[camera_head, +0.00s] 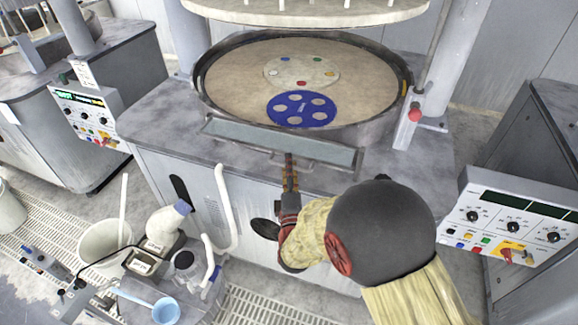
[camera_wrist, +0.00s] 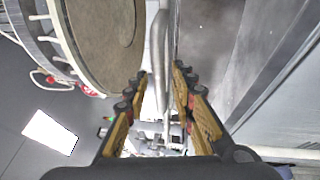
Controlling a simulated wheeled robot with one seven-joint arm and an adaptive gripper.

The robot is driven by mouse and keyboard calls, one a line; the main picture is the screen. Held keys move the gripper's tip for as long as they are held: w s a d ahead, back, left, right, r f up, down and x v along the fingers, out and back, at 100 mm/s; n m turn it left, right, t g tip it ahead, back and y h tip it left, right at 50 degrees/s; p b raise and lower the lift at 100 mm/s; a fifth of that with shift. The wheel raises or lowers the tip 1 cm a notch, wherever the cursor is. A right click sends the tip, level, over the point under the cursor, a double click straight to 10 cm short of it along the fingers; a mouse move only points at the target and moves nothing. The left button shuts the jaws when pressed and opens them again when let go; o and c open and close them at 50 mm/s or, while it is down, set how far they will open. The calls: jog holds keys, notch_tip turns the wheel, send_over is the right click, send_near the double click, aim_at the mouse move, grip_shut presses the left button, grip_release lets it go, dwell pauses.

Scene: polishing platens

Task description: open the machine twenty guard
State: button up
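The machine in the middle has a round platen (camera_head: 230,70) with a guard (camera_head: 240,131), a long low grey panel with a pale greenish face, along its front edge. The guard lies across the front of the platen. My gripper (camera_head: 289,160) is at the guard's front edge, near its middle. In the wrist view my gripper (camera_wrist: 161,75) has its orange-padded fingers apart, with a pale handle bar (camera_wrist: 158,50) between them. Contact between fingers and bar cannot be told. No machine number is readable.
Control panels stand at left (camera_head: 88,112) and right (camera_head: 515,228). A red button (camera_head: 415,114) is on the post right of the platen. A blue disc (camera_head: 300,109) lies on the platen. A bucket (camera_head: 105,245) and a cart with bottles and a blue ladle (camera_head: 165,310) stand front left.

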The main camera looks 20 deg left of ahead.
grip_shut()
dwell(0.7)
